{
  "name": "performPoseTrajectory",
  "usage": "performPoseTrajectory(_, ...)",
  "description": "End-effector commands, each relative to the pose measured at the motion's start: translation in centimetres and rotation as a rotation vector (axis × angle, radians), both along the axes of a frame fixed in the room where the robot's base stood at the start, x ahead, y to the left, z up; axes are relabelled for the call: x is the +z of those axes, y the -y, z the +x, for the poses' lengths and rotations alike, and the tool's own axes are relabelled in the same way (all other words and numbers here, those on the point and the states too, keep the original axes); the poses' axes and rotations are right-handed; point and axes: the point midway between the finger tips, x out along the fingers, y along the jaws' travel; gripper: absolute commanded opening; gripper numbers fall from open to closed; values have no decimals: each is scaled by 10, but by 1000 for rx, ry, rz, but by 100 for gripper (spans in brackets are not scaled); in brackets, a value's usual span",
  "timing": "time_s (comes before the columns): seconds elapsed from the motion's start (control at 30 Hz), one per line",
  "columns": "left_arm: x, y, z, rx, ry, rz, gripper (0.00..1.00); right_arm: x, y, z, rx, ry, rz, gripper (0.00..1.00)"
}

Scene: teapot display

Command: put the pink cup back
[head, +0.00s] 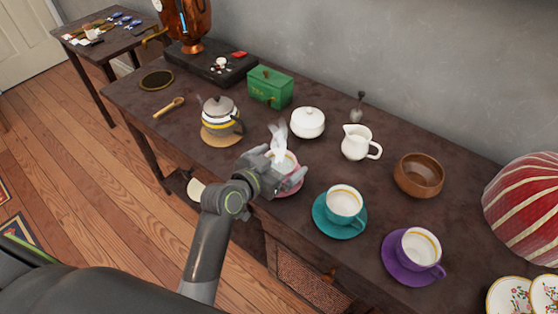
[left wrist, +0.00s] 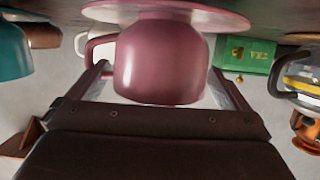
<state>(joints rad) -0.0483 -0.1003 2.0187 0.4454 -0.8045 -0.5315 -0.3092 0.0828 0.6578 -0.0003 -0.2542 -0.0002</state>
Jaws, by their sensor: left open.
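The pink cup (left wrist: 160,62) fills the middle of the left wrist view, where the scene appears upside down. It is upright on its pink saucer (left wrist: 165,12), and its handle points left there. In the head view the saucer (head: 292,187) shows at the table's front edge, and the cup (head: 290,158) is mostly hidden behind my gripper. My left gripper (head: 277,166) is open, with its fingers on either side of the cup; I cannot tell whether they touch it. My right gripper is not in view.
A teal cup (head: 344,202) and a purple cup (head: 420,247) stand on saucers to the right. A teapot (head: 220,115) is to the left. A white sugar bowl (head: 308,123), green tin (head: 270,89) and white creamer (head: 358,142) stand behind. A wispy white shape (head: 280,138) rises by the cup.

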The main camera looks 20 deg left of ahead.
Motion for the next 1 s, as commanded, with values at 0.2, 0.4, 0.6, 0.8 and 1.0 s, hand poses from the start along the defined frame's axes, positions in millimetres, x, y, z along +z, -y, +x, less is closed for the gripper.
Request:
performPoseTrajectory(0.2, 4, -1, -2, 0, -1, 0, 99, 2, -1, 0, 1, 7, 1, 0)
performPoseTrajectory(0.4, 12, -11, -30, 1, -1, 2, 99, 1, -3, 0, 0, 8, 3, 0)
performPoseTrajectory(0.6, 24, -25, -68, 0, -2, 4, 99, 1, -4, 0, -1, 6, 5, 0)
performPoseTrajectory(0.8, 34, -36, -96, -1, 0, 3, 99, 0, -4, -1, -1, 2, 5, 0)
performPoseTrajectory(1.0, 38, -39, -107, -1, 0, 1, 99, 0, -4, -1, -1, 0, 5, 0)
